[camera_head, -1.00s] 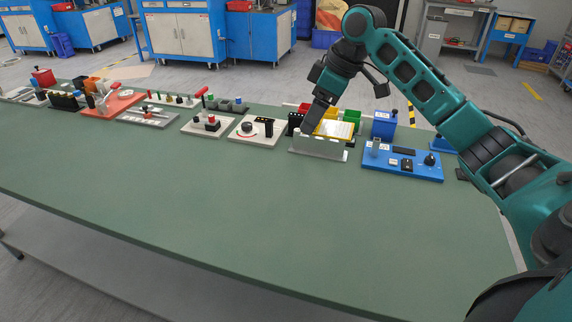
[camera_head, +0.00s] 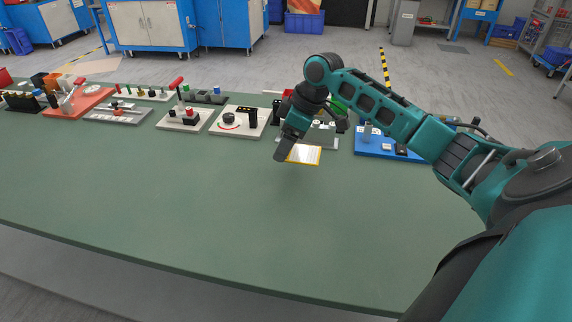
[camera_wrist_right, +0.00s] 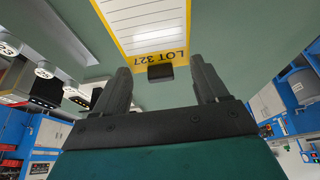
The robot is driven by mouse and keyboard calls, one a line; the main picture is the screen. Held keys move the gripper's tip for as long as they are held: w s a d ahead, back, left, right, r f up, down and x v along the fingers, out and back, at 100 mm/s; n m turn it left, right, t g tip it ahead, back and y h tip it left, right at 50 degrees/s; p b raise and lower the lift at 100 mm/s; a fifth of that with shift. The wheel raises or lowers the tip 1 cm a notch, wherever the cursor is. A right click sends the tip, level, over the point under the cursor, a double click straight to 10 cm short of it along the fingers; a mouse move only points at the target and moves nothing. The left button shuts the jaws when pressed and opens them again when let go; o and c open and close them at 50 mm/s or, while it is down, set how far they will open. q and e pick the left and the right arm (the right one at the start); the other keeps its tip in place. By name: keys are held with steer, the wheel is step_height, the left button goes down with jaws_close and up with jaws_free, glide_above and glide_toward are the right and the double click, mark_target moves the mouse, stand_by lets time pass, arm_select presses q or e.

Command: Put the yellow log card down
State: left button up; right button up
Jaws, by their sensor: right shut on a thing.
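The yellow log card (camera_head: 305,154) has a white lined face and a yellow border. It hangs over the green table in front of the grey metal rack (camera_head: 325,143). In the right wrist view the card (camera_wrist_right: 145,22) shows its "LOT 327" edge towards my fingers, with a dark tab between them. My right gripper (camera_head: 281,154) is shut on the card; its fingers show in the wrist view (camera_wrist_right: 162,80). I cannot tell exactly how high the card is. My left gripper is not in view.
The green table (camera_head: 200,200) is clear in front and to the left of the card. Behind stand a white board with a dial (camera_head: 238,122), a white board with a red lever (camera_head: 185,118) and a blue board (camera_head: 378,148) to the right.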

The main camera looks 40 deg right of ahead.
mark_target(280, 172)
step_height(280, 172, down, 7)
steer(key=shift+r+b, duration=0.2)
steer(key=shift+b, duration=0.25)
steer(key=o, duration=1)
steer(key=shift+o, duration=0.2)
steer(key=shift+r, duration=0.1)
steer(key=p+v, duration=0.1)
steer(key=v, duration=1.1)
steer(key=shift+w+p, duration=0.1)
steer(key=shift+p, duration=0.25)
